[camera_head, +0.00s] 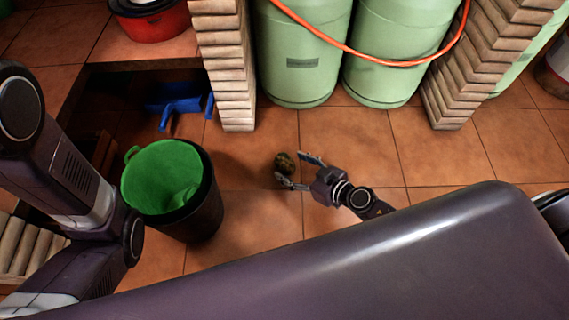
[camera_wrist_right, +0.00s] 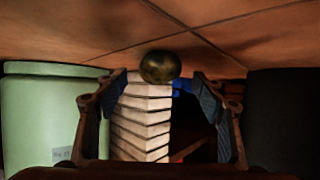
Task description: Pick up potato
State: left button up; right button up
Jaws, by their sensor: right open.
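The potato (camera_head: 284,161), small, round and dark brownish-green, lies on the tiled floor in the head view. It also shows in the right wrist view (camera_wrist_right: 160,67), centred beyond the fingertips. My right gripper (camera_head: 291,168) is open and low over the floor, with one finger to each side of the potato's near side. In the right wrist view the open fingers (camera_wrist_right: 158,85) have a clear gap to the potato at left and right. I cannot tell whether either finger touches it. My left arm shows at the left, but its gripper is out of view.
A black bin with a green lining (camera_head: 165,178) stands left of the potato. Two pale green gas cylinders (camera_head: 303,55) with an orange hose (camera_head: 370,58) stand behind, between brick pillars (camera_head: 226,65). A blue object (camera_head: 183,103) lies under the counter. The floor around the potato is clear.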

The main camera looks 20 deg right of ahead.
aim_at(290, 165)
jog(key=b+x, duration=0.1)
jog(key=x, duration=0.3)
jog(key=shift+w, duration=0.1)
jog(key=shift+d, duration=0.1)
jog(key=c, duration=1.3)
